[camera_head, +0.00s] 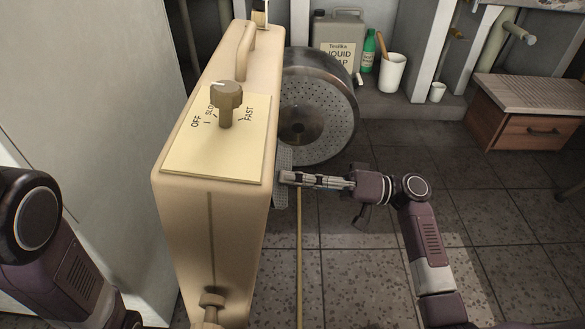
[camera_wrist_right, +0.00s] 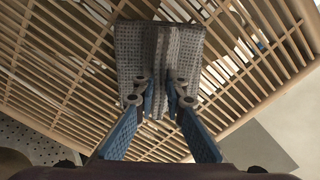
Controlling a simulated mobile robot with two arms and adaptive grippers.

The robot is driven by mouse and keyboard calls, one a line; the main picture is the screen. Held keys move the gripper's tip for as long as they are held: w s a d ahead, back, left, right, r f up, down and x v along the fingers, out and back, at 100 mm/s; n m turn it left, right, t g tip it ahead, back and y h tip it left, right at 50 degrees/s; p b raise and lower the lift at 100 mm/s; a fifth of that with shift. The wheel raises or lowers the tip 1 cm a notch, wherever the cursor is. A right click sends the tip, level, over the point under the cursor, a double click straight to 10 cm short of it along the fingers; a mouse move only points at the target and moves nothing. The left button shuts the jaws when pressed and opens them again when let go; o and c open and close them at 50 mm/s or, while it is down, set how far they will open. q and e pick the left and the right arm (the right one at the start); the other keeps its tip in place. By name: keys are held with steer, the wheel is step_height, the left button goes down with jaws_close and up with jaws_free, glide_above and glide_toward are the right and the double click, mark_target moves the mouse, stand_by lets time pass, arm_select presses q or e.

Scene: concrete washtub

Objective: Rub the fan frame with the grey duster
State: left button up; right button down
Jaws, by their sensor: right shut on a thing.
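The fan frame (camera_head: 227,235) is a tall beige box with a handle on top and a dial marked OFF, SLOW and FAST. In the wrist view its slatted face (camera_wrist_right: 75,65) fills the background. My right gripper (camera_head: 285,178) is at the right side of the frame, near its front edge. In the wrist view, the right gripper (camera_wrist_right: 160,98) is shut on the grey duster (camera_wrist_right: 135,50), a folded grey cloth held in front of the slats. Whether the cloth touches them is hard to tell. The duster also shows as a sliver in the head view (camera_head: 284,158). My left gripper is out of view.
A perforated metal drum (camera_head: 322,105) stands just behind the frame on the right. A grey jug (camera_head: 338,35), a green bottle (camera_head: 369,50) and a white pot (camera_head: 391,72) are at the back. A wooden box (camera_head: 530,115) stands at right. The tiled floor at lower right is clear.

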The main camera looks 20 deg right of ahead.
mark_target(277, 186)
steer(key=shift+s+a+r+p, duration=0.2)
steer(key=shift+s+r+p, duration=0.35)
steer(key=shift+s+p, duration=0.25)
steer(key=shift+s+a+r+p, duration=0.2)
steer(key=shift+s+r+p, duration=0.35)
steer(key=shift+s, duration=0.35)
steer(key=shift+s+a+r+p, duration=0.2)
steer(key=shift+s+r+p, duration=0.3)
steer(key=shift+s+p, duration=0.3)
steer(key=w+d+b, duration=0.4)
steer(key=w+b, duration=0.5)
steer(key=w, duration=0.4)
steer(key=shift+f, duration=0.15)
